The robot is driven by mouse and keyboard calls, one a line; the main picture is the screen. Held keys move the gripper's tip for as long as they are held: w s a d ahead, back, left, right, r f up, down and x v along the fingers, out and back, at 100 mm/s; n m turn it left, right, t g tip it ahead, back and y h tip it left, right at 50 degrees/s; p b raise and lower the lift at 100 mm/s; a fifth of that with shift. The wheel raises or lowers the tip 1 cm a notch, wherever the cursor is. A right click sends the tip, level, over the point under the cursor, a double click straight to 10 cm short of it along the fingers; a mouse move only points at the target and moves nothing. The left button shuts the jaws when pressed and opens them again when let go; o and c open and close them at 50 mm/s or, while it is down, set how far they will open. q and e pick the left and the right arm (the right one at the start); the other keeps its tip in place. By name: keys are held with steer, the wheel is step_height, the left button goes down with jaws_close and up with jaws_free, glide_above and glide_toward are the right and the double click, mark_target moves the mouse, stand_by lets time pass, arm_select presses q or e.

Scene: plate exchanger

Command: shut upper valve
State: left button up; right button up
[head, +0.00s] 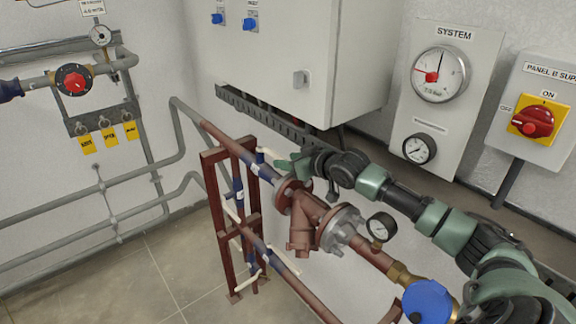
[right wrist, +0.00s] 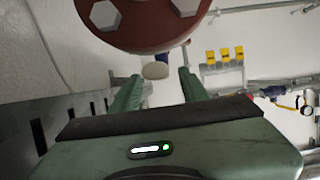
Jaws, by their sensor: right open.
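The upper valve (head: 263,171) is a blue body on the upper brown pipe. Its cream lever (head: 268,154) sticks out above the pipe toward my right gripper (head: 279,166). In the right wrist view the lever's rounded cream end (right wrist: 156,71) shows between the two green fingertips of my right gripper (right wrist: 157,82). The fingers are open, with gaps on both sides of the lever end, so I see no grip. Most of the lever is hidden in that view. My left gripper is not in view.
A bolted red-brown flange (right wrist: 145,22) is close above the fingers in the right wrist view. A brown strainer (head: 305,220) and a small gauge (head: 381,227) sit on the same pipe. A grey cabinet (head: 270,75) hangs above. A lower blue valve (head: 255,244) sits below.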

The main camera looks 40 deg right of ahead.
steer(key=shift+w, duration=0.2)
jaws_close()
stand_by(1.4)
